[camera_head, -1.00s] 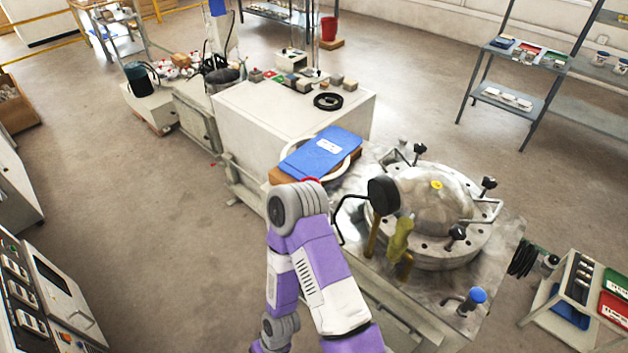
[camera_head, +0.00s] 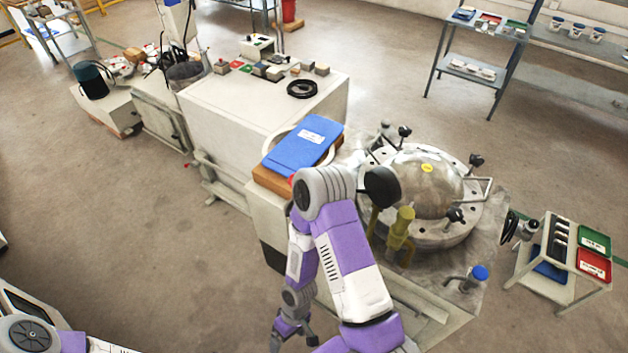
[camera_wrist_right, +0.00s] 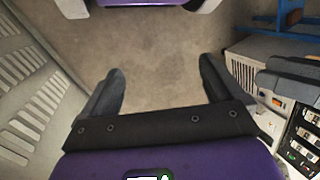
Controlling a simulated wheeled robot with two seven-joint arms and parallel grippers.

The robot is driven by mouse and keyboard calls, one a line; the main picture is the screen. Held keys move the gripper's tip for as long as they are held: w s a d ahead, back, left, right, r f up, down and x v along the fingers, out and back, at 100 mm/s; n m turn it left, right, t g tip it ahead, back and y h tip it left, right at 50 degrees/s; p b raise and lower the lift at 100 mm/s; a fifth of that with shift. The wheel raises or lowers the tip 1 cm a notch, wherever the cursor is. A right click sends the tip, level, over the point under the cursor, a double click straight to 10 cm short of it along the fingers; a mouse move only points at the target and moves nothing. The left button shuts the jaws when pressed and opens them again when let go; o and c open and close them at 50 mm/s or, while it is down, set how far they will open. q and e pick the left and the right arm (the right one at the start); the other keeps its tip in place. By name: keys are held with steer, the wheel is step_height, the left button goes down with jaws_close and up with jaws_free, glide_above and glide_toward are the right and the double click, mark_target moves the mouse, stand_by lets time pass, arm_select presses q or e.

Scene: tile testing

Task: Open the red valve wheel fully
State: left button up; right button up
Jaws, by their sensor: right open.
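No whole red valve wheel shows. A small red bit (camera_head: 292,180) peeks out beside my right arm's elbow, below the blue folder; I cannot tell whether it belongs to the wheel. My right arm stands in front of the machine and hides part of it. My right gripper (camera_head: 294,338) hangs low at the bottom of the head view, pointing down beside the machine. In the right wrist view my right gripper (camera_wrist_right: 162,72) is open and empty, with bare floor between its fingers. Part of my left arm shows at the bottom left; its gripper is out of view.
A domed metal vessel (camera_head: 425,185) with clamps stands on the machine at right. A blue folder (camera_head: 303,147) lies on a brown block. A white cabinet (camera_head: 235,125) is behind, a trolley with trays (camera_head: 565,265) at right. The floor at left is clear.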

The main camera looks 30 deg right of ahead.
steer(key=shift+o, duration=0.2)
steer(key=d+n+h, duration=0.1)
steer(key=n, duration=0.1)
steer(key=d+n+g+h+p, duration=0.1)
steer(key=d+n, duration=0.1)
steer(key=d+r+n+g+h, duration=0.1)
steer(key=d+n+h, duration=0.1)
steer(key=shift+w+d+n, duration=0.25)
steer(key=shift+w+n, duration=0.05)
steer(key=shift+w, duration=0.05)
steer(key=w+d+r+n+t+h+p, duration=0.1)
steer(key=w+d+r+n+h+p, duration=0.1)
steer(key=w+d+r+n+h, duration=0.35)
steer(key=w+d+r+n+t+h, duration=0.45)
steer(key=w+r+t, duration=0.25)
steer(key=w, duration=0.4)
steer(key=w+d+r+n+t+h, duration=0.3)
steer(key=w+r+n+t+h, duration=0.25)
steer(key=w, duration=0.55)
steer(key=shift+n+t+y, duration=0.25)
steer(key=shift+n+y, duration=0.1)
steer(key=x, duration=0.4)
steer(key=r+x, duration=0.1)
steer(key=x, duration=0.1)
steer(key=shift+w+d, duration=0.1)
steer(key=shift+w, duration=0.05)
steer(key=shift+w+d, duration=0.4)
steer(key=shift+d, duration=0.1)
steer(key=c, duration=0.9)
